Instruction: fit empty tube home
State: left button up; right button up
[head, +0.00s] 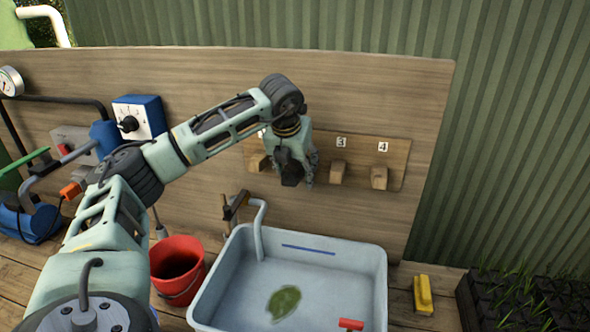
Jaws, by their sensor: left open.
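My left gripper (297,168) hangs pointing down in front of the wooden peg board (398,152) on the back panel. It is open, and I see nothing held between its fingers. The board carries wooden blocks: one at the left (257,162), one under label 3 (338,172) and one under label 4 (379,178). The gripper covers the stretch of board between the left block and the block under 3. I cannot make out an empty tube apart from the gripper. My right gripper is out of view.
A grey tub (375,290) with a green leafy patch (284,302) stands below, with a bent grey pipe (259,228) at its rim. A red bucket (178,268) is left of it, a yellow brush (423,294) and black seedling trays (515,300) right. A blue dial box (139,117) is on the panel.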

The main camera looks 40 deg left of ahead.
pick_arm(q)
jog(key=v, duration=1.2)
jog(key=shift+w, duration=0.1)
dwell(0.4)
